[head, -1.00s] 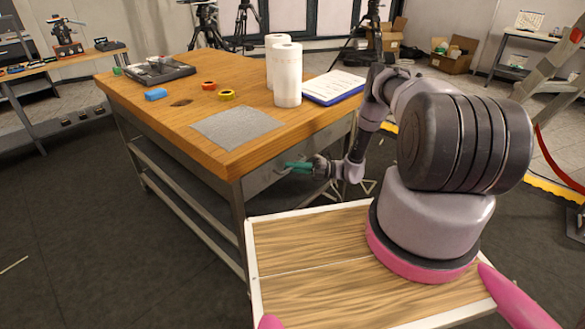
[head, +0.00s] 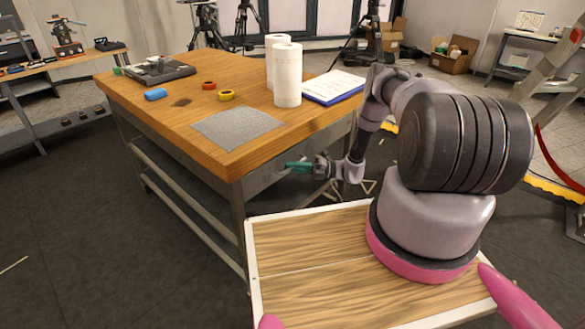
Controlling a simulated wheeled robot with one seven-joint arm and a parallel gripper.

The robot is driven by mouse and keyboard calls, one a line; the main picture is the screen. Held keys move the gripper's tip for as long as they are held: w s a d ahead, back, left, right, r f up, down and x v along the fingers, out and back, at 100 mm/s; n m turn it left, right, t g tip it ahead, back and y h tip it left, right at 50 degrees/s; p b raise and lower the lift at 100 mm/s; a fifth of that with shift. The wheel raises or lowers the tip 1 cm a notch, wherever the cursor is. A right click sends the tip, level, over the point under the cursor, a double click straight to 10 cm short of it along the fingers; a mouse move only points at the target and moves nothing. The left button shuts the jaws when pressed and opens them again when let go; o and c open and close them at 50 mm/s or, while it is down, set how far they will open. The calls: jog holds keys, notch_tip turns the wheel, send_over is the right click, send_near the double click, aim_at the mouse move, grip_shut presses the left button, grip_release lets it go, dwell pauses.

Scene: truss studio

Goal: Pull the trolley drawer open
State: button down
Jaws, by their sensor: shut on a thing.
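The trolley (head: 225,165) has a wooden top and a grey metal frame with lower shelves. Its drawer front (head: 262,180) is on the side facing my arm, below the top. My gripper (head: 290,167), with green fingers, is at this drawer front and shut on the drawer handle. The handle itself is small and mostly hidden by the fingers. The drawer front looks about flush with the frame; any small gap is too small to tell.
On the trolley top are paper rolls (head: 288,75), a clipboard (head: 334,87), a grey mat (head: 238,127), tape rolls (head: 226,95), a blue item (head: 155,95) and a black tray (head: 157,72). Cardboard boxes (head: 454,55) stand far back.

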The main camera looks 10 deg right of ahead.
jog(key=s+d, duration=0.8)
jog(key=s, duration=0.3)
jog(key=s+d, duration=0.8)
jog(key=s, duration=0.2)
jog(key=shift+s, duration=0.4)
jog(key=c, duration=0.9)
grip_release()
jog(key=shift+a, duration=0.1)
jog(key=v, duration=1.1)
jog(key=shift+w+r, duration=0.1)
